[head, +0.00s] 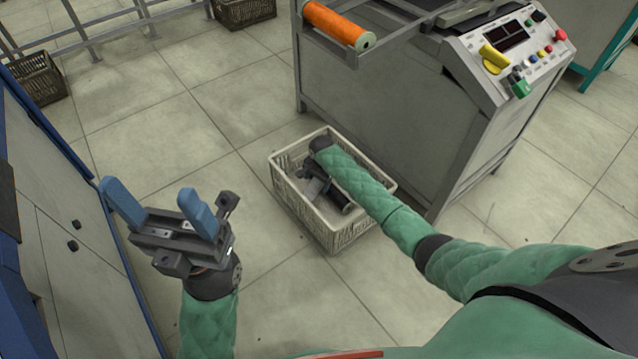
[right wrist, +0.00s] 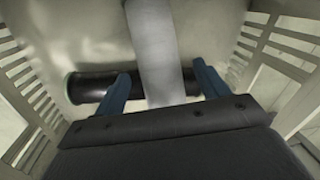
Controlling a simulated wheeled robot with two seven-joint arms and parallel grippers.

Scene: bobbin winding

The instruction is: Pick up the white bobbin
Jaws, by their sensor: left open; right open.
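The white bobbin (right wrist: 153,40) shows in the right wrist view as a pale grey-white cylinder pointing away from the camera. It lies inside the cream slatted crate (head: 348,238). My right gripper (right wrist: 161,75) is open, with one blue finger on each side of the bobbin and visible gaps between. A black bobbin (right wrist: 88,88) lies crosswise under or beside the white one, by the left finger. In the head view my right arm reaches into the crate and partly covers its contents. My left gripper (head: 160,207) is open and empty, left of the crate.
A grey machine (head: 400,130) with a control panel (head: 510,45) and an orange roll (head: 335,24) stands just behind and right of the crate. A blue-edged cabinet (head: 60,215) is at the left. Dark crates (head: 36,80) stand farther back. Tiled floor is clear between.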

